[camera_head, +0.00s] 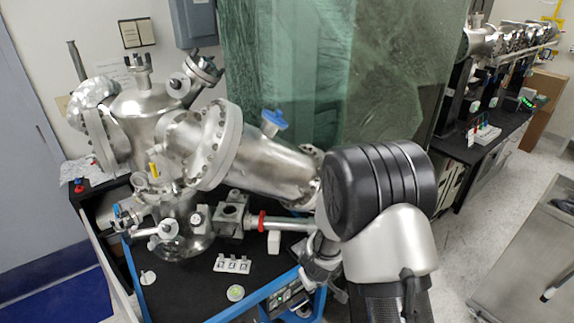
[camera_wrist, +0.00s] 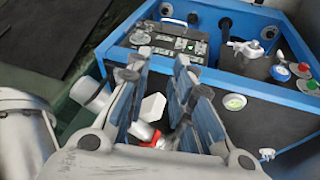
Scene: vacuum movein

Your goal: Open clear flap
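I cannot pick out a clear flap for certain. A black control panel (camera_wrist: 165,42) with a small display and connectors sits in a blue frame (camera_wrist: 235,80) at the top of the wrist view. It also shows, partly hidden, in the head view (camera_head: 286,298). Any transparent cover on it is too faint to tell. My gripper (camera_wrist: 155,68) is open, with its two blue-padded fingers apart and nothing held between them. The fingers point toward the panel's near edge. In the head view my gripper (camera_head: 320,265) is small and partly hidden by my arm.
A large steel vacuum chamber (camera_head: 265,168) fills the left of the head view, with a red-ringed pipe (camera_head: 285,224) near my gripper. White connectors (camera_head: 232,264) lie on the black top. A green translucent sheet (camera_head: 345,70) hangs behind. Valves and knobs (camera_wrist: 280,72) stand right of the panel.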

